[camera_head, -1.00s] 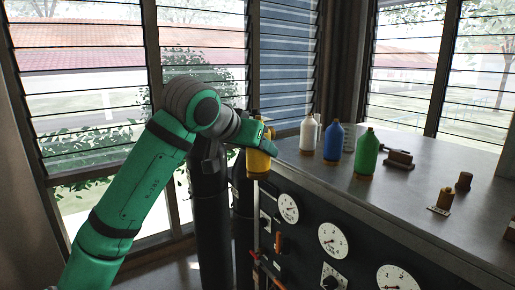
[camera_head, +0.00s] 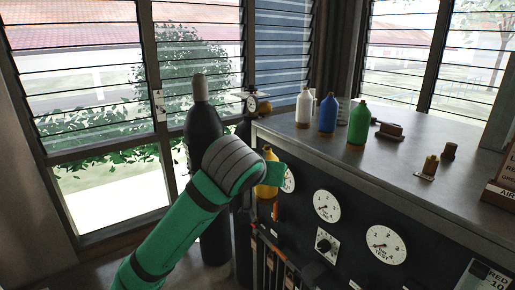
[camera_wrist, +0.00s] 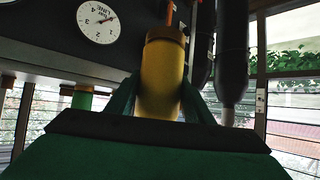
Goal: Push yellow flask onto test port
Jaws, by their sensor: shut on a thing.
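The yellow flask (camera_head: 267,180) is held in front of the dark panel, below the bench top, near the panel's left end. In the wrist view the flask (camera_wrist: 162,80) lies between my two green fingers, its orange-brown end pointing away from me. My gripper (camera_wrist: 160,103) is shut on it; in the head view my arm hides part of the flask. I cannot pick out the test port for certain. A gauge marked "TEST" (camera_head: 384,244) is on the panel, right of the flask.
White (camera_head: 305,108), blue (camera_head: 327,115) and green (camera_head: 358,124) bottles stand on the bench top (camera_head: 330,160). Small brown pieces (camera_head: 429,167) lie further right. Dark cylinders (camera_head: 204,130) stand left of the panel. Gauges (camera_head: 327,206) and a black knob (camera_head: 325,245) are on the panel.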

